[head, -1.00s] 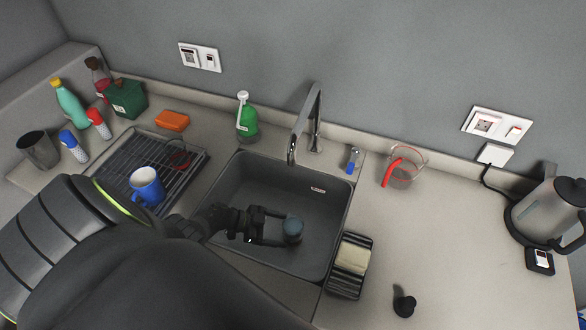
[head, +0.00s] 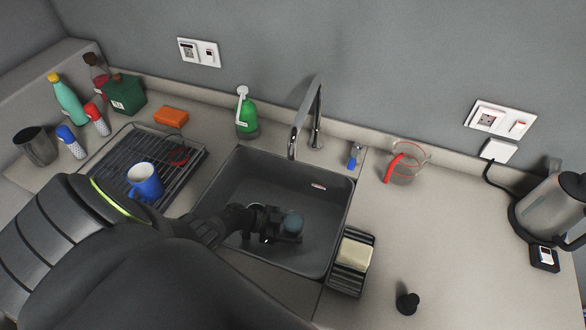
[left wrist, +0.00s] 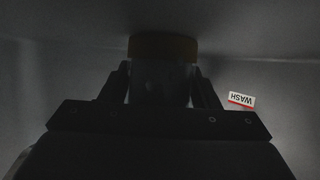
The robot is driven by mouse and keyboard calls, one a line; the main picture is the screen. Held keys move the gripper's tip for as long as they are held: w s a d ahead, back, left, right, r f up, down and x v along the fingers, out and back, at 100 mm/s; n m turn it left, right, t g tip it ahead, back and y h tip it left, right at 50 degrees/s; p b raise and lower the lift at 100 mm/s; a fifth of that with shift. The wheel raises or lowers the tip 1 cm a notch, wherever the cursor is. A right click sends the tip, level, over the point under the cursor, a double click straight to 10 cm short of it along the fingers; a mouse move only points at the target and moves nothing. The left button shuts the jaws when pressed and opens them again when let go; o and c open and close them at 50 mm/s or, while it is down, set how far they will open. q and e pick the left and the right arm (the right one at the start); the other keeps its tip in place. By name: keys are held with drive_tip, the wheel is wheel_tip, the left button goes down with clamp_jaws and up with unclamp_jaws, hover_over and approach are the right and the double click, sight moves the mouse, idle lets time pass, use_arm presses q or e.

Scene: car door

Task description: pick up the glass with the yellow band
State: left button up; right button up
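A small blue-grey glass (head: 293,221) stands in the sink, close to its right side. In the left wrist view, a glass (left wrist: 161,85) with a dull brownish-yellow band (left wrist: 163,46) at its far end lies between the fingers; the picture is very dark. My left gripper (head: 287,227) is down in the sink with its fingers on either side of the glass. In the left wrist view no clear gap shows between fingers and glass, but I cannot tell whether they grip it. My right gripper is not in view.
The sink (head: 240,178) walls surround my left gripper. A faucet (head: 316,115) rises behind. A sponge holder (head: 347,276) stands at the sink's right edge. A drying rack (head: 118,165) with a blue mug (head: 146,184) is left. A red-handled glass jug (head: 405,165) stands right of the faucet.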

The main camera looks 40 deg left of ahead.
sight(303, 219)
use_arm(q)
drive_tip(key=c, duration=0.5)
drive_tip(key=shift+r, duration=0.15)
drive_tip(key=shift+w+r+p, duration=0.1)
drive_tip(key=shift+r+p, duration=0.4)
drive_tip(key=shift+p, duration=0.05)
wheel_tip(303, 219, up, 6)
drive_tip(key=p, duration=0.3)
drive_tip(key=shift+r, duration=1.4)
